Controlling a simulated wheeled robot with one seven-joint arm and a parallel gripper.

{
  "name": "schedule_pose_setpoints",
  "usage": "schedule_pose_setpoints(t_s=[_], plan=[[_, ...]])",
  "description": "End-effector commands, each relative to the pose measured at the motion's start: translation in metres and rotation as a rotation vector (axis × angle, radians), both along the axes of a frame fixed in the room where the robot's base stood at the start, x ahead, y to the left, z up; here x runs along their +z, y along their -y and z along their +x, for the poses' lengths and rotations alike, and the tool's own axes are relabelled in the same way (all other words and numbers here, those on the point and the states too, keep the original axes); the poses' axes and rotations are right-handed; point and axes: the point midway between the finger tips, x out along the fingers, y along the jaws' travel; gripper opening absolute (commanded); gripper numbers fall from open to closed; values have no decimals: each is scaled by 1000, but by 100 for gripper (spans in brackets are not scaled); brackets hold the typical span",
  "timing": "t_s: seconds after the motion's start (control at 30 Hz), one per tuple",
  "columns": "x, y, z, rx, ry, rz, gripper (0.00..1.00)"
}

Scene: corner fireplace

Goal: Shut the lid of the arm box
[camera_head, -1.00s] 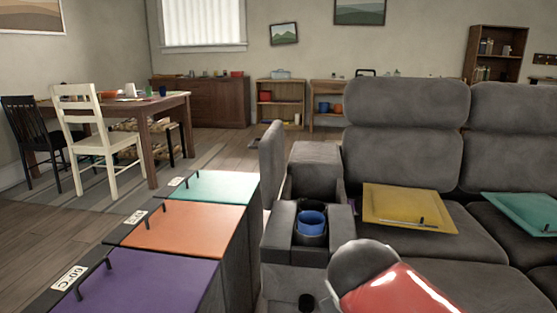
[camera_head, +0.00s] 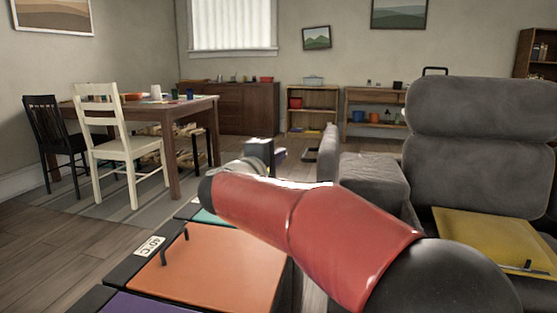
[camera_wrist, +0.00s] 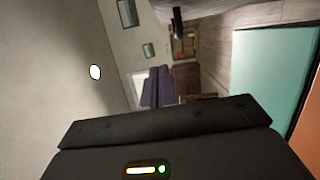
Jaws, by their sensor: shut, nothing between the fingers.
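The arm box (camera_head: 372,180) is the grey padded arm at the left end of the sofa. A thin grey panel, which looks like its lid (camera_head: 328,150), stands upright along its left side. My red arm hides the front of the box and the lower part of the panel. My gripper (camera_head: 280,155) is just left of the panel, apart from it in the picture; how far apart in depth I cannot tell. In the wrist view its purple-grey fingers (camera_wrist: 158,88) are together and empty. I cannot make out the lid in that view.
Bins with orange (camera_head: 215,268), teal (camera_head: 200,212) and purple (camera_head: 150,303) lids stand left of the sofa, below my arm. A yellow folder (camera_head: 490,238) lies on the sofa seat. A white chair (camera_head: 125,150) and dining table (camera_head: 180,105) stand at the back left.

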Motion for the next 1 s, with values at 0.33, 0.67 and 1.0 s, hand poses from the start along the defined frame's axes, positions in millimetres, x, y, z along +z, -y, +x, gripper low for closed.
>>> schedule_pose_setpoints(t_s=[0.33,0.67,1.0], plan=[[2,45,48,-5,0,-1,0],[2,70,39,-1,-2,0,0],[2,71,38,-1,-1,2,0]])
